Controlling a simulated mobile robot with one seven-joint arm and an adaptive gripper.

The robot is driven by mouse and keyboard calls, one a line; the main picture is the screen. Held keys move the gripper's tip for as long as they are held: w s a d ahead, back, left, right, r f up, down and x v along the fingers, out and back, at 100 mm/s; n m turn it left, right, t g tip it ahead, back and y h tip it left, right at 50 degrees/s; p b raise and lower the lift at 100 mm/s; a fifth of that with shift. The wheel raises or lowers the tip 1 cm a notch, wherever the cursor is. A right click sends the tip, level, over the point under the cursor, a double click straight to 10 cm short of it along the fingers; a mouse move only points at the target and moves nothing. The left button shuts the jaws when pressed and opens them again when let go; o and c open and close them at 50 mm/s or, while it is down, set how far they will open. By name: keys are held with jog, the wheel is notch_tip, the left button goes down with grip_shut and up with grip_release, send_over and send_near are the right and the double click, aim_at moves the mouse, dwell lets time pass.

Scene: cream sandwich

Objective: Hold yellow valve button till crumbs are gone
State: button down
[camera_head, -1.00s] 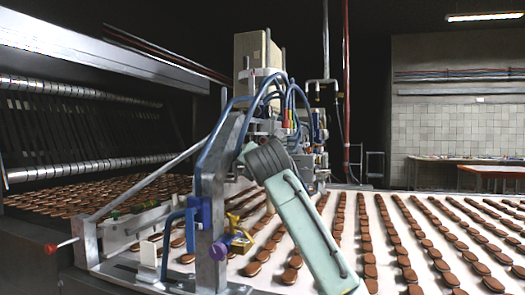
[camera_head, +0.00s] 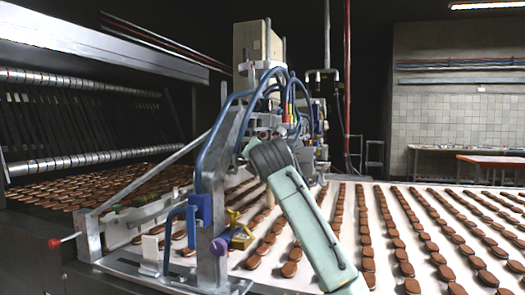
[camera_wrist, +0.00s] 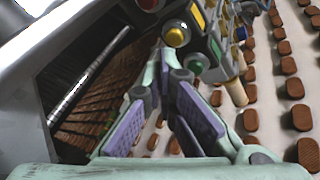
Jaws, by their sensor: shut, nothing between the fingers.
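The yellow valve button (camera_wrist: 177,37) is a round yellow knob in a metal ring, near the top middle of the wrist view. A green button (camera_wrist: 193,66) sits just below it and a red button (camera_wrist: 149,4) above left. My gripper (camera_wrist: 164,78) has purple pads. Its fingers come together at the tips and hold nothing. The tips are below the yellow button in the picture; I cannot tell whether they touch anything. In the head view my mint arm reaches up to the machine, and its grey end hides the gripper and the buttons.
Rows of brown biscuits (camera_head: 363,238) lie on the white belt (camera_head: 349,215) under the arm and to the right. Blue hoses (camera_head: 208,150) and metal frame parts (camera_head: 215,205) crowd the left side. A red-tipped lever (camera_head: 54,243) sticks out at far left.

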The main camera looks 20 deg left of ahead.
jog(key=shift+w+r+p, duration=0.15)
jog(key=shift+w+p, duration=0.05)
jog(key=shift+p, duration=0.25)
dwell(0.5)
jog(key=shift+w+p, duration=0.25)
jog(key=shift+p, duration=0.05)
jog(key=shift+w+p, duration=0.45)
jog(key=shift+p, duration=0.2)
dwell(2.1)
jog(key=shift+s, duration=0.1)
jog(key=shift+s+b, duration=0.3)
jog(key=shift+s, duration=0.5)
jog(key=shift+s, duration=0.1)
jog(key=s+b, duration=0.1)
jog(key=s, duration=0.3)
jog(key=shift+s+b, duration=0.35)
jog(key=shift+s, duration=0.05)
jog(key=shift+f, duration=0.2)
